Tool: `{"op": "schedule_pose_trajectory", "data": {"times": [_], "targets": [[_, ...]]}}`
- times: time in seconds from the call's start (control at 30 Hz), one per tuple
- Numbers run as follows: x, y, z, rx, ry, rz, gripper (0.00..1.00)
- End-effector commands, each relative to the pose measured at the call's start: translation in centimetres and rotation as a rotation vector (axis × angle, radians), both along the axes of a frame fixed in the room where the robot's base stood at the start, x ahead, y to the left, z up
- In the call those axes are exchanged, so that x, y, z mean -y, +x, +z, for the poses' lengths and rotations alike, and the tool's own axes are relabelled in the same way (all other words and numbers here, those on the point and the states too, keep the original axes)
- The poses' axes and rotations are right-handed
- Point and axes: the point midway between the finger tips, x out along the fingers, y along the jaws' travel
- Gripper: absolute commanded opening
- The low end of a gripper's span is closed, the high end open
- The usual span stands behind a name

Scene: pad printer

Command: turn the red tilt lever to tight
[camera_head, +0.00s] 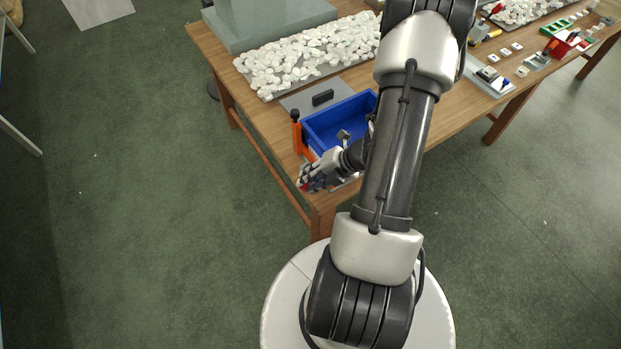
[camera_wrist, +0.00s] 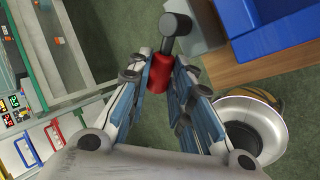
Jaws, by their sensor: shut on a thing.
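The red lever (camera_wrist: 158,78) shows in the wrist view as a short red cylinder with a dark grey bar and round knob at its top end. It sits between the fingertips of my gripper (camera_wrist: 160,72), which is shut on it with blue pads to either side. In the head view my gripper (camera_head: 309,178) is at the near left corner of the wooden table, with a little red at its tips. The fingers hide most of the lever there, and I cannot read its tilt or any tight mark.
A blue bin (camera_head: 341,119) and an orange post (camera_head: 297,133) with a black knob stand close to my gripper. White pieces lie in a tray (camera_head: 262,90) behind. The wrist view shows a metal bowl (camera_wrist: 274,108) and a panel with coloured handles (camera_wrist: 55,135).

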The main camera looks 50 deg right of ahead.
Motion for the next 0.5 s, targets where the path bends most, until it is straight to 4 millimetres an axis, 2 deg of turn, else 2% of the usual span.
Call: {"op": "schedule_pose_trajectory", "data": {"times": [0.5], "targets": [[1.1,-0.7,0.4,0.002,0.001,0.248,0.00]]}}
